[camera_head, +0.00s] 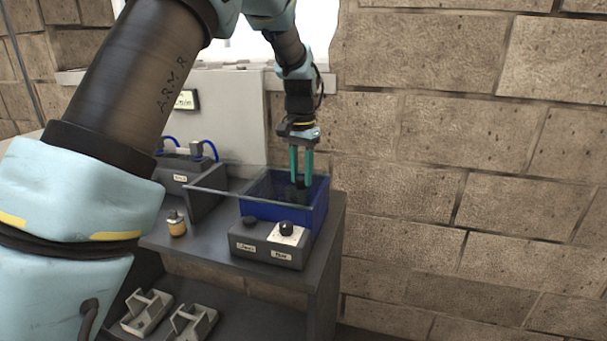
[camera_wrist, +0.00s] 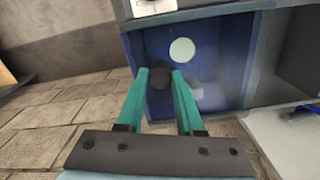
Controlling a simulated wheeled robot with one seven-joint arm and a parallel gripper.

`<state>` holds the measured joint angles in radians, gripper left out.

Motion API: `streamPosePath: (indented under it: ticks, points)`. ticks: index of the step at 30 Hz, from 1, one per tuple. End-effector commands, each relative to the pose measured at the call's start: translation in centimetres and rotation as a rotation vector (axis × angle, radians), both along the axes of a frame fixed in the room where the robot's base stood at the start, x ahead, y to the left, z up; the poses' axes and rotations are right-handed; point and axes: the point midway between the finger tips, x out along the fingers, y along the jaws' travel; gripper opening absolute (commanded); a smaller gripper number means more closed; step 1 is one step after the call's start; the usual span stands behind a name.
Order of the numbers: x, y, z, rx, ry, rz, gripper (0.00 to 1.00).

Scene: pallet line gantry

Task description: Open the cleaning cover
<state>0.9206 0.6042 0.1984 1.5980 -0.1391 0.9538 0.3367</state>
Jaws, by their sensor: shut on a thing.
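A blue box (camera_head: 284,214) stands on the dark bench by the wall. A clear pane with a pale edge (camera_head: 215,191) lies across its top and reaches out past its left side; it looks like the cleaning cover. My gripper (camera_head: 301,180) points down at the box with its two green fingers. In the wrist view the fingertips (camera_wrist: 161,77) close on a dark round knob (camera_wrist: 159,72). The blue box (camera_wrist: 225,45) shows behind it, with a pale disc and a blurred white spot. Whether the knob is joined to the pane cannot be told.
A grey control box (camera_head: 262,251) with two dark knobs stands in front of the blue box. A small yellow-brown object (camera_head: 177,227) sits left on the bench. A dark upright panel (camera_head: 207,190) and a unit with blue hoses stand behind. A brick wall rises right.

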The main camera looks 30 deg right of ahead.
Motion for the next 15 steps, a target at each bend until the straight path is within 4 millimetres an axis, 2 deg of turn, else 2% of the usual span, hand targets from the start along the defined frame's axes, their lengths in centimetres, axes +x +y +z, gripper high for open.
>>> streamPosePath:
  ticks: [15]
  points:
    - [8.2, 8.7, 0.1, -0.001, -0.003, 0.007, 0.0]
